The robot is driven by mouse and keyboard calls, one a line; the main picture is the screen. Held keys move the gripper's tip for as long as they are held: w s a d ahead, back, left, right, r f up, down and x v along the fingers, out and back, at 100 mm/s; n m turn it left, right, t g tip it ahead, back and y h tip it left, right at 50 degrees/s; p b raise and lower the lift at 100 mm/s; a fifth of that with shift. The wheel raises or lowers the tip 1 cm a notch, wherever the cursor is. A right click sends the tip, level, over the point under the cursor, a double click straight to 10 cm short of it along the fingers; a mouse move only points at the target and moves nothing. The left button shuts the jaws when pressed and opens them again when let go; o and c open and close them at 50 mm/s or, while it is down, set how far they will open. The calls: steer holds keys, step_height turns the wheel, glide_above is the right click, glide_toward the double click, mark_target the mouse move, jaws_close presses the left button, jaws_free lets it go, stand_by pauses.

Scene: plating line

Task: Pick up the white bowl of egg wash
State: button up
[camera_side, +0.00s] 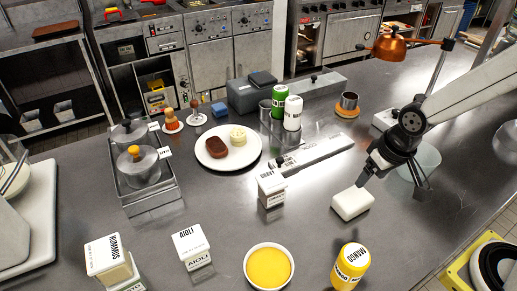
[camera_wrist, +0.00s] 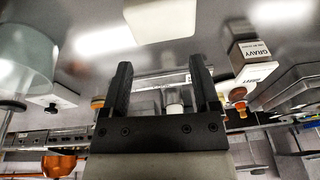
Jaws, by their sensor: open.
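The white bowl (camera_side: 247,268) of yellow egg wash stands upright on the steel counter at the bottom middle of the side view. I cannot make it out in the wrist view. My gripper (camera_side: 396,180) is at the right of the side view, above the counter, well apart from the bowl and to its upper right. In the wrist view my gripper (camera_wrist: 160,63) has its two black fingers spread, with nothing held between them.
A white block (camera_side: 352,204) lies just left of my gripper. A yellow mango container (camera_side: 350,264) stands right of the bowl; aioli (camera_side: 192,246) and hummus (camera_side: 110,260) tubs stand left.

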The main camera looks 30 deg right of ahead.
steer(key=a+m, duration=0.1)
steer(key=a, duration=0.9)
steer(key=m+g+y, duration=0.1)
steer(key=m+g, duration=0.1)
glide_toward(287, 264)
steer(key=shift+a+f, duration=0.15)
steer(key=shift+f, duration=1.2)
steer(key=shift+f, duration=0.15)
steer(key=shift+w+a+f, duration=0.1)
steer(key=shift+a+f, duration=0.05)
steer(key=shift+f, duration=0.65)
steer(key=shift+w+a+f, duration=0.1)
steer(key=shift+f, duration=0.7)
steer(key=shift+w+a+f, duration=0.1)
steer(key=shift+a+f, duration=0.05)
steer(key=shift+f, duration=0.65)
jaws_close()
steer(key=shift+s+d+f, duration=0.1)
steer(key=shift+s, duration=0.05)
